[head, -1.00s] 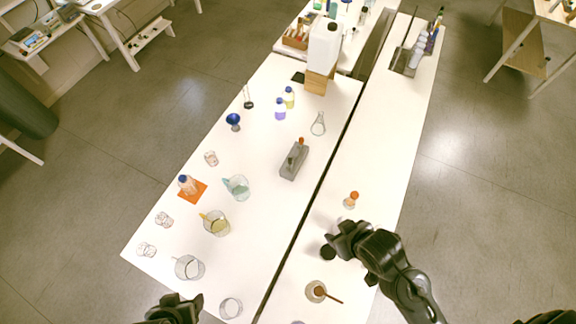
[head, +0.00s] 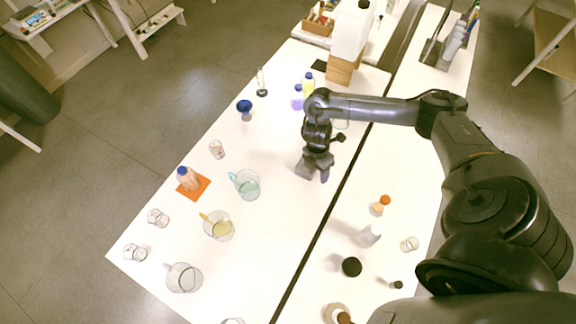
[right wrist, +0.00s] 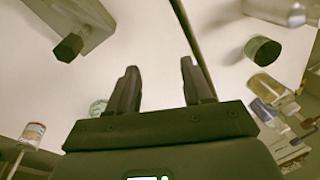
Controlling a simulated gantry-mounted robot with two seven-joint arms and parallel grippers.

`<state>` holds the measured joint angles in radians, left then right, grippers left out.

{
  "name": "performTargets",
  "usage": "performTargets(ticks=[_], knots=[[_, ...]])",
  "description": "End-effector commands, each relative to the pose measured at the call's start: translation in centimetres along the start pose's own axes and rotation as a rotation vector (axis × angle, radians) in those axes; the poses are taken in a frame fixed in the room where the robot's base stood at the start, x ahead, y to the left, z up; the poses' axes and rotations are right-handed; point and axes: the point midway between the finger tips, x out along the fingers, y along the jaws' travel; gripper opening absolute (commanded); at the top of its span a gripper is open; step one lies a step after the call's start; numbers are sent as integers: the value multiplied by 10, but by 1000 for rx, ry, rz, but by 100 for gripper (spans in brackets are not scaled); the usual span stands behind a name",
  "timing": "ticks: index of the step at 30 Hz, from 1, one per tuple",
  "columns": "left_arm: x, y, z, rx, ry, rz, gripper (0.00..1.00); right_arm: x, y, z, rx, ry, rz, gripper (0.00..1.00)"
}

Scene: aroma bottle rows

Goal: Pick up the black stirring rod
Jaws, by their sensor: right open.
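I cannot make out the black stirring rod for certain. A grey block (head: 304,170) stands on the white table, partly hidden by my right gripper (head: 316,172). In the right wrist view, a grey block (right wrist: 98,18) at the upper left has a dark faceted stub (right wrist: 69,47) on it; I cannot tell whether that is part of the rod. My right gripper's fingers also show there (right wrist: 157,88), apart and with nothing between them. A thin dark line beyond them may be the table gap. My left gripper is out of view.
Glass beakers, one with yellow liquid (head: 218,228) and one teal (head: 246,184), stand left of the right gripper. A blue-capped bottle (head: 187,178) sits on an orange mat. A white jug (head: 352,30) stands behind. A black round item (head: 351,267) is at front right.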

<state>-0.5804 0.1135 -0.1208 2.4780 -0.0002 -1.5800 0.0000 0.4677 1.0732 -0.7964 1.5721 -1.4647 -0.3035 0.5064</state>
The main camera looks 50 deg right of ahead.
Motion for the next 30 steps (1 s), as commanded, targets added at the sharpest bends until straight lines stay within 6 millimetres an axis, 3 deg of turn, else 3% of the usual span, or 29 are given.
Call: performTargets(ticks=[1, 3, 6, 9, 16, 30], knots=[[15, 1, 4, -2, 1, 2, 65, -8, 20, 18, 20, -25, 46, 50], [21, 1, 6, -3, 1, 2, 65, -26, 39, 32, 35, -44, 97, 50], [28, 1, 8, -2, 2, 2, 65, -48, 57, 42, 48, -53, 155, 50], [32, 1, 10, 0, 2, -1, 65, -57, 69, 42, 51, -50, 188, 50], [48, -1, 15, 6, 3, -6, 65, -33, 79, 41, 50, -44, 200, 50], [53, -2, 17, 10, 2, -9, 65, 0, 86, 44, 50, -46, 200, 50]])
